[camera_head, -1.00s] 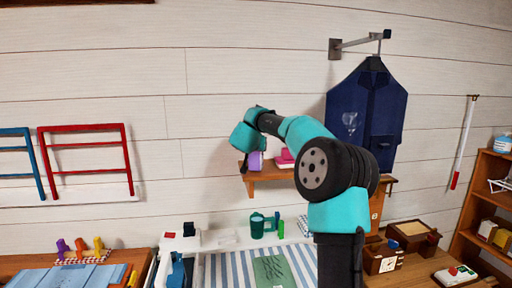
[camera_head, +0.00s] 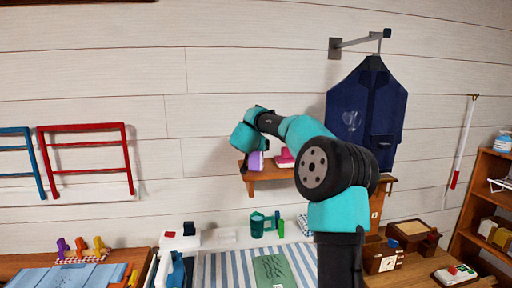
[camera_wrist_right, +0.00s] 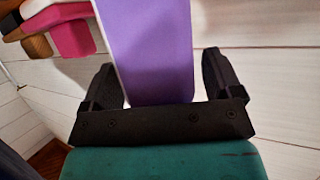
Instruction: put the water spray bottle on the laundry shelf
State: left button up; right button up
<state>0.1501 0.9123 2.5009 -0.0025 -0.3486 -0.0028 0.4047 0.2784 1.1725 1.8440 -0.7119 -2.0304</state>
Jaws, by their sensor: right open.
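A purple thing with a pale edge (camera_wrist_right: 150,50) is between the two black fingers of my right gripper (camera_wrist_right: 162,78) in the right wrist view. The fingers are open, with a gap at least on the right side. In the head view my right gripper (camera_head: 248,162) is at the left end of a small wooden wall shelf (camera_head: 268,175), and the purple thing (camera_head: 256,161) shows beside it. I cannot tell whether the purple thing is the spray bottle or whether it rests on the shelf. My left gripper is not in view.
A pink thing (camera_head: 284,158) is on the shelf, right of the purple one. A dark blue jacket (camera_head: 368,110) hangs to the right. Below are a green container (camera_head: 257,226) and a striped board (camera_head: 225,268). A bookcase (camera_head: 480,205) stands at the right.

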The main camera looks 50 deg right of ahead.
jog(key=v, duration=1.2)
dwell(1.6)
